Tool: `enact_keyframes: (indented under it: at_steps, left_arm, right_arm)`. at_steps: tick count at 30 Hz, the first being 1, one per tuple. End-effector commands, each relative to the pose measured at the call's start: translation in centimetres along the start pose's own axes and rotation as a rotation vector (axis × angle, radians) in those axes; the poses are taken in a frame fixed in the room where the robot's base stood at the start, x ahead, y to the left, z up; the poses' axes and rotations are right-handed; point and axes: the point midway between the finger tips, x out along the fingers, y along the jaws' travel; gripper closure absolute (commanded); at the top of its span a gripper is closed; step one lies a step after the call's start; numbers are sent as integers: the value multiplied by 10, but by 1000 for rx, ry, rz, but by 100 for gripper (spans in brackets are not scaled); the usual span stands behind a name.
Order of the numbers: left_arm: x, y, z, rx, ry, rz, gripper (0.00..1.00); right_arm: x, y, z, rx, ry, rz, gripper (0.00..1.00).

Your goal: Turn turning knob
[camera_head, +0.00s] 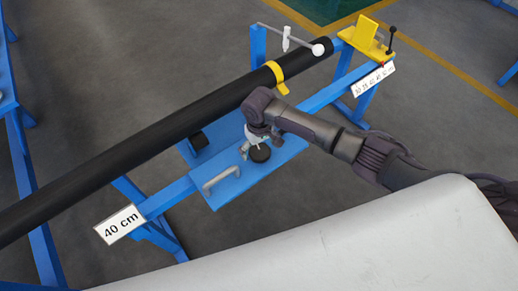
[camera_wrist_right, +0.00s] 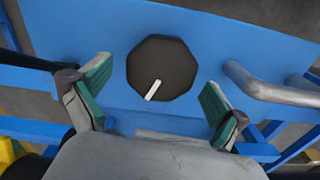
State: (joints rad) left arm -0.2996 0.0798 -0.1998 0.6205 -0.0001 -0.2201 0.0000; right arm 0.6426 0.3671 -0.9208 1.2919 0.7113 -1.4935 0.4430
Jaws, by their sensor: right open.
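The turning knob (camera_wrist_right: 162,62) is a dark, many-sided disc with a white pointer line, on a blue panel (camera_wrist_right: 230,35). In the head view the knob (camera_head: 260,153) shows as a black round on the blue panel, partly beside my right gripper (camera_head: 258,140). In the right wrist view my right gripper (camera_wrist_right: 158,95) is open, with one green-padded finger on each side of the knob and a gap on both sides. The pointer line slants toward the lower left. I cannot tell the gripper's height above the panel. My left gripper is not in view.
A grey handle (camera_head: 221,178) stands on the panel left of the knob; it also shows in the right wrist view (camera_wrist_right: 270,88). A long black pipe (camera_head: 150,133) with a yellow clamp (camera_head: 276,76) runs behind the panel. A yellow block with a lever (camera_head: 368,36) stands at the upper right.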

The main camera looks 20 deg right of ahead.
Motion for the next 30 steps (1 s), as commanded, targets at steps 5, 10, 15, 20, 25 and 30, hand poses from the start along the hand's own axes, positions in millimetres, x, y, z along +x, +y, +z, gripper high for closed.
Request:
enact_keyframes:
  at_steps: [5,10,15,20,25,30]
  left_arm:
    - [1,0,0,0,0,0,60]
    - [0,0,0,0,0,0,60]
    - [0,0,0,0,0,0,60]
    - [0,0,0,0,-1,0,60]
    - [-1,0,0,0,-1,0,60]
    - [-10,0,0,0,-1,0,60]
  right_arm:
    - [4,0,0,-1,0,0,2]
    - [4,0,0,-1,0,0,4]
    - [3,0,0,-1,0,0,32]
    - [3,0,0,-1,0,1,59]
    - [3,0,0,6,0,1,62]
    - [1,0,0,46,-1,1,62]
